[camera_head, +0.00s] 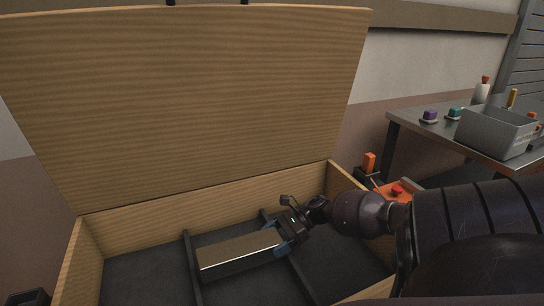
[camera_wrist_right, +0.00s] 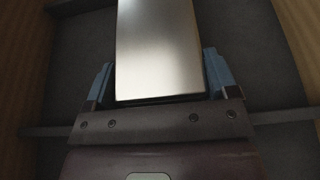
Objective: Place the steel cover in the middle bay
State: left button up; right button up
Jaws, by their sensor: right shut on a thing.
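The steel cover (camera_head: 240,249) is a long, shiny metal piece with a dark side. It shows over the middle bay (camera_head: 216,236) of the open wooden chest, between two dark dividers. My right gripper (camera_head: 282,243) is shut on its right end. In the right wrist view, the blue fingers (camera_wrist_right: 160,82) flank the near end of the cover (camera_wrist_right: 158,45). Whether the cover touches the bay floor or hangs above it I cannot tell. My left gripper is not in view.
The left divider (camera_head: 192,265) and right divider (camera_head: 305,281) bound the bay. The chest lid (camera_head: 190,100) stands open behind. A table (camera_head: 425,133) at right bears a grey bin (camera_head: 495,133), bottles and small coloured items. An orange object (camera_head: 398,192) stands beside the chest.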

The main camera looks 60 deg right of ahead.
notch_tip(320, 180, down, 4)
jog(key=shift+r+b, duration=0.1)
jog(key=shift+b, duration=0.4)
jog(key=shift+r, duration=0.15)
jog(key=shift+f, duration=0.35)
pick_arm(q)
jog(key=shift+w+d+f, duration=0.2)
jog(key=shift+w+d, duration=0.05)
pick_arm(e)
jog(key=shift+f, duration=0.1)
pick_arm(q)
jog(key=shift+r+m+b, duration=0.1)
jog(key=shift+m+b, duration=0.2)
jog(key=shift+b, duration=0.15)
pick_arm(e)
jog(key=shift+f, duration=0.25)
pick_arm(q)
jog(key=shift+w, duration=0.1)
pick_arm(e)
jog(key=o, duration=1.1)
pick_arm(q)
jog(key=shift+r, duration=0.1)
pick_arm(e)
jog(key=shift+o, duration=0.2)
jog(key=shift+r, duration=0.15)
